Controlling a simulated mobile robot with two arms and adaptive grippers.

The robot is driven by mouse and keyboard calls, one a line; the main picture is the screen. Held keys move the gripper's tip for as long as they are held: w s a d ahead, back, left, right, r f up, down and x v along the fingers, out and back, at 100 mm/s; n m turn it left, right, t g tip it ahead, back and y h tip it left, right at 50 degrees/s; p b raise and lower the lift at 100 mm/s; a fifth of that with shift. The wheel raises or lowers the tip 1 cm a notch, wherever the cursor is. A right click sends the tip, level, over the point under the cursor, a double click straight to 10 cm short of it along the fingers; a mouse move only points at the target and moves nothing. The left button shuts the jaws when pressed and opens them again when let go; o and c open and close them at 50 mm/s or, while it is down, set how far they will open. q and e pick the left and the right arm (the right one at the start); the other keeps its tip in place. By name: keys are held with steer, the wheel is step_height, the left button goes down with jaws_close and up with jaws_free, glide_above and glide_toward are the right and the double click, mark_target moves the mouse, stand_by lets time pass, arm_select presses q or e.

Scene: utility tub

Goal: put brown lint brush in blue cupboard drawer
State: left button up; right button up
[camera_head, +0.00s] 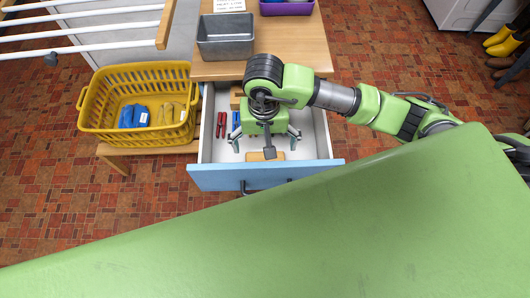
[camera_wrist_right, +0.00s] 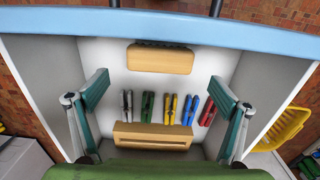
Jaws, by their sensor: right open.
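The blue-fronted cupboard drawer (camera_head: 225,178) is pulled open; its pale blue front also shows in the right wrist view (camera_wrist_right: 200,29). A light brown block with a dark, bristly-looking edge, seemingly the lint brush (camera_wrist_right: 161,58), lies on the drawer floor near the front panel. It is partly hidden in the head view (camera_head: 257,156). My right gripper (camera_head: 265,139) points down over the drawer, its fingers (camera_wrist_right: 161,92) wide apart and empty. The brush lies beyond the fingertips in the wrist view, apart from them. My left gripper is not in view.
Several coloured clothes pegs (camera_wrist_right: 169,108) and a slotted wooden block (camera_wrist_right: 150,136) lie in the drawer. A yellow basket (camera_head: 97,117) with blue and yellowish items stands left. A grey metal tub (camera_head: 225,47) and a purple container (camera_head: 287,8) stand on the wooden top (camera_head: 300,45).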

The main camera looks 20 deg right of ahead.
step_height(320, 180, up, 6)
steer(key=shift+f+b, duration=0.15)
steer(key=shift+b, duration=0.15)
stand_by(0.4)
